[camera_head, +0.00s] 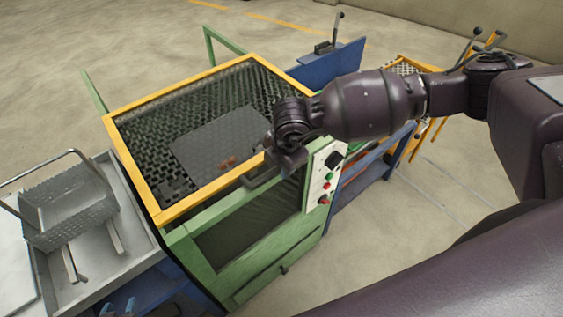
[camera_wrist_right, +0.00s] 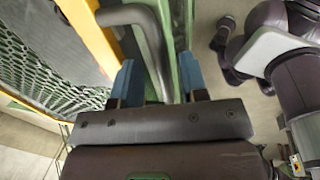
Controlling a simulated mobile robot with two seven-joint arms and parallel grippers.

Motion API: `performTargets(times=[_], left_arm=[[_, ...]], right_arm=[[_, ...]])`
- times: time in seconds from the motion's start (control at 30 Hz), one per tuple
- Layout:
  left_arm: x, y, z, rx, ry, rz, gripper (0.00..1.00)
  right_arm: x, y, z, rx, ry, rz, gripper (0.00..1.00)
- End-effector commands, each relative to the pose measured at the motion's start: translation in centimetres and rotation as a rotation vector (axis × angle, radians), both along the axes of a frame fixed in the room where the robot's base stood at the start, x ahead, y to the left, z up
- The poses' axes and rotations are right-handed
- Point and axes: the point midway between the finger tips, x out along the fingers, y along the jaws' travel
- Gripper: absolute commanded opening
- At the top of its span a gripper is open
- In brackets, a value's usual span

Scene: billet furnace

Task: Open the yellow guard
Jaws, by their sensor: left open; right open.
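The yellow guard (camera_head: 178,212) is a yellow frame with dark mesh. It lies flat over the top of the green machine, and its edge also shows in the right wrist view (camera_wrist_right: 92,32). A dark grey bar handle (camera_wrist_right: 152,42) stands out from its front edge. My right gripper (camera_head: 280,165) is at that edge, beside the handle. In the right wrist view its two blue fingers (camera_wrist_right: 157,85) are apart, with the handle bar running between them. I cannot tell whether they touch it.
The green machine (camera_head: 205,262) has a control panel (camera_head: 320,180) with buttons right of the handle. A grey tray (camera_head: 105,262) with a handled metal basket (camera_head: 68,208) stands at left. A blue bench (camera_head: 375,170) stands behind my right arm.

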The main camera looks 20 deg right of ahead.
Motion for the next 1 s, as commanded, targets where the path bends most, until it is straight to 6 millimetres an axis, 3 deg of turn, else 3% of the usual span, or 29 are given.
performTargets(times=[0.3, 0.6, 1.0], left_arm=[[0.17, -0.02, 0.1, 0.0, -0.003, 0.0, 0.43], [0.16, -0.03, 0.11, 0.0, -0.004, 0.0, 0.43], [0.07, -0.03, -0.33, 0.0, -0.001, 0.0, 0.43]], right_arm=[[0.02, 0.02, -0.24, 0.0, 0.0, 0.0, 0.4], [0.03, 0.02, -0.22, 0.0, 0.0, 0.0, 0.0], [0.95, 0.42, -0.3, 0.002, 0.0, -0.001, 0.0]])
